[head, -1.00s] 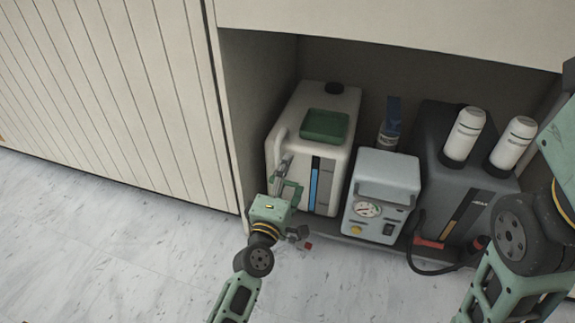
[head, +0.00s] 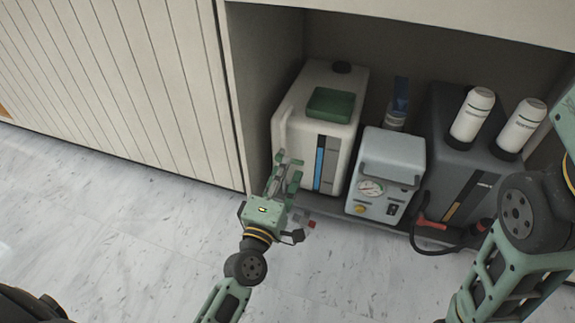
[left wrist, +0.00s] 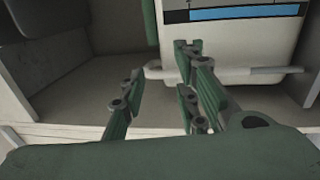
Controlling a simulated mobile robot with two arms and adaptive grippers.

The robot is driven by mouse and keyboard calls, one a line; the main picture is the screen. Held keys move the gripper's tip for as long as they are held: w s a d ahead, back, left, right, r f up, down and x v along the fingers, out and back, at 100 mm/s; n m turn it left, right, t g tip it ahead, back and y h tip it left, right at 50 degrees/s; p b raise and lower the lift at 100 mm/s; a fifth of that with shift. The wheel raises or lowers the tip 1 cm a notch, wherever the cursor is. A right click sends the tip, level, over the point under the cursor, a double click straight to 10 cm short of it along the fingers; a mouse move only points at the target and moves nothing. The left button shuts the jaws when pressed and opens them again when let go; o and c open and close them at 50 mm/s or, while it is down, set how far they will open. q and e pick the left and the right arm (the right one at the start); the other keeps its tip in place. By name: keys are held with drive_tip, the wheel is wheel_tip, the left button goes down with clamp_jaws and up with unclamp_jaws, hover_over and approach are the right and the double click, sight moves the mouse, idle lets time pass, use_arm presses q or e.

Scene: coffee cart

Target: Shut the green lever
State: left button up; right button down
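My left gripper (head: 284,170) is in front of the white tank (head: 338,135), near its left front edge. In the left wrist view its two green fingers (left wrist: 165,90) stand apart with nothing visible between them. A pale bar (left wrist: 260,71) runs along the tank beside the right finger; I cannot tell whether they touch. No green lever can be told apart with certainty from my green fingers, which cover that part of the tank. A dark green panel (head: 331,104) is on the tank's top. My right gripper is out of view.
A grey machine with a gauge (head: 386,170) stands right of the tank, then a dark unit (head: 440,140) with two white bottles. A small red part (head: 312,224) shows just right of my left wrist. The cabinet wall is close on the left; the floor in front is clear.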

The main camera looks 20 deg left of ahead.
use_arm(q)
drive_tip(key=shift+s+f, duration=0.15)
drive_tip(key=shift+s, duration=0.5)
